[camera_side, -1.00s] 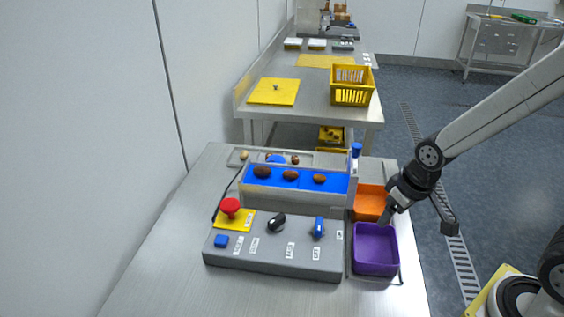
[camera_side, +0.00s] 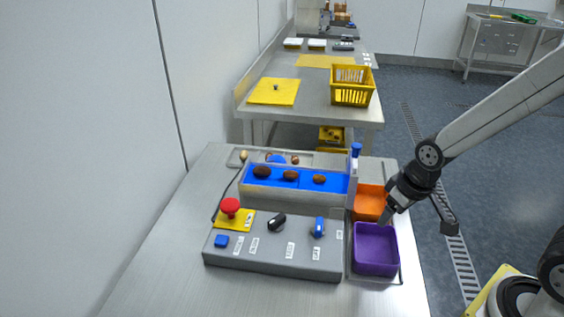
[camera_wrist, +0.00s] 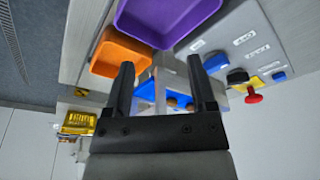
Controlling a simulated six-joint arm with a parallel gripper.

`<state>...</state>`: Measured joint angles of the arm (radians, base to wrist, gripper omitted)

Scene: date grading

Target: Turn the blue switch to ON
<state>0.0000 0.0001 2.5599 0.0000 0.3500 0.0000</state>
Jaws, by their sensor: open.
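The blue switch (camera_side: 319,227) is a small rotary handle on the right part of the grey control panel (camera_side: 270,262). Its handle lies roughly front to back. A white label (camera_side: 316,253), seemingly OFF, is in front of it, and another label (camera_side: 340,235) is to its right, too small to read. In the wrist view the blue switch (camera_wrist: 215,62) shows just right of my right finger. My gripper (camera_wrist: 161,67) is open and empty. In the side view my gripper (camera_side: 419,220) hangs right of the panel, above the purple tray's right side, apart from the switch.
A purple tray (camera_side: 376,270) and an orange tray (camera_side: 370,190) stand right of the panel. A black knob (camera_side: 277,222), red mushroom button (camera_side: 230,206) and blue button (camera_side: 222,241) share the panel. Behind it is a blue conveyor (camera_side: 335,185) with brown dates and an upright post (camera_side: 354,170).

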